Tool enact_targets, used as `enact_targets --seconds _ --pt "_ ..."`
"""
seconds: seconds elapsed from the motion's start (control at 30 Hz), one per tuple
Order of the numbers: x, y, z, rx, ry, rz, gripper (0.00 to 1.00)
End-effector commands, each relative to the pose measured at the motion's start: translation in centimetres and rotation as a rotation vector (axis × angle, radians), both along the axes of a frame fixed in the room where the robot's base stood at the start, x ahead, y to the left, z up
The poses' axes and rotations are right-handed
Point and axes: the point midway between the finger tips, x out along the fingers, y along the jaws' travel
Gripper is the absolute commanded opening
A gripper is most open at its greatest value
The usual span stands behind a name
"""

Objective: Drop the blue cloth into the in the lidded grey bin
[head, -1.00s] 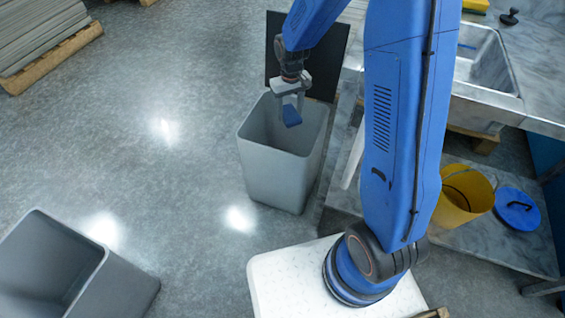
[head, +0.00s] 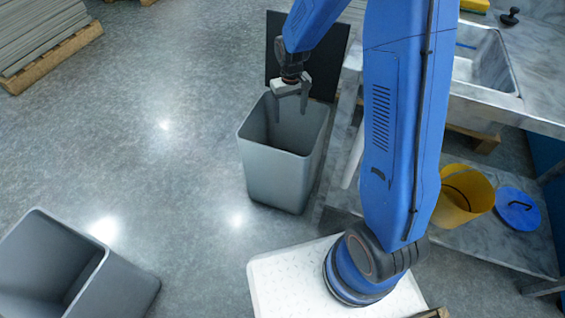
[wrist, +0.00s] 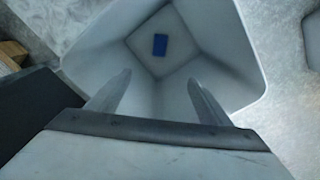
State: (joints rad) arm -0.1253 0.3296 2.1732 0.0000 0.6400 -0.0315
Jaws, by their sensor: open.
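The lidded grey bin (head: 283,165) stands on the floor with its dark lid (head: 335,62) raised open behind it. My gripper (head: 290,116) is open and empty over the bin's mouth. In the wrist view my gripper's two fingers (wrist: 158,100) are spread apart above the bin (wrist: 215,60). The blue cloth (wrist: 160,44) lies on the bin's bottom, apart from the fingers. The bin's front wall hides the cloth in the head view.
A second grey bin (head: 125,285), with no lid showing, stands at the lower left. A steel sink bench (head: 470,105) is at the right, with a yellow bucket (head: 462,197) and a round blue lid (head: 517,208) on its lower shelf. Stacked boards (head: 40,35) sit at the upper left. The floor between is clear.

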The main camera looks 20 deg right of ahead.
Motion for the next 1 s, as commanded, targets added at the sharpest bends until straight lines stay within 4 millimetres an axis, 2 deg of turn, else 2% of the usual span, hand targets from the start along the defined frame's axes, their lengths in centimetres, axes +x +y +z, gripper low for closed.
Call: enact_targets --seconds 0.17,0.7,1.0 --pt "0.1 0.0 2.5 0.001 -0.005 0.0 0.73" --pt "0.1 0.0 13.1 0.001 -0.005 0.0 0.73" --pt "0.0 0.0 16.5 0.0 -0.002 0.0 0.73"
